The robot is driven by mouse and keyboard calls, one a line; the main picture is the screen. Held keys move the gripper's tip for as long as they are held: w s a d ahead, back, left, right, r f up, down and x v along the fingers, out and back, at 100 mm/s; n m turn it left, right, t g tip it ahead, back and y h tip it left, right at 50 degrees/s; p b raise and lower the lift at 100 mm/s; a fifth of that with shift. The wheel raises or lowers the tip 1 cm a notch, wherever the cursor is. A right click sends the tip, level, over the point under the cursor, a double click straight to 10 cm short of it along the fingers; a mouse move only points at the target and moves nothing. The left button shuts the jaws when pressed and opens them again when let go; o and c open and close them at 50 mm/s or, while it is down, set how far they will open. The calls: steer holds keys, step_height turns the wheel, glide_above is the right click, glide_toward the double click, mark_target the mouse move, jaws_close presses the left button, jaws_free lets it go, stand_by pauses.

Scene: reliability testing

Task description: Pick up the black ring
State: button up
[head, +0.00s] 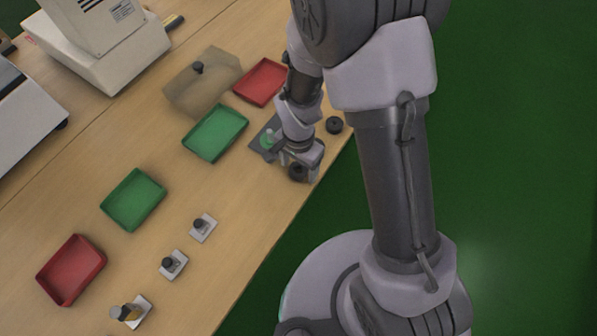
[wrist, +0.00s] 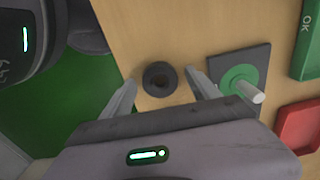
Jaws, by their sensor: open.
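A black ring (wrist: 149,79) lies flat on the wooden table in the wrist view, with a dark hole at its middle. My gripper (wrist: 161,78) is open, its two fingers to the left and right of the ring with gaps between. In the head view the ring (head: 297,172) shows right by my gripper (head: 299,170), near the table's edge. Whether the fingertips are down at the ring's height I cannot tell. Another dark round piece (head: 334,125) lies farther along the same table edge.
Beside the ring is a dark square plate (wrist: 225,62) with a green ring (wrist: 232,77) around a pale peg (wrist: 250,92). Green trays (head: 215,133) and red trays (head: 260,82) stand on the table. Several small metal-plated pieces (head: 202,228) stand at the front.

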steer(key=shift+r, duration=0.15)
steer(key=shift+c, duration=1)
steer(key=c, duration=1.2)
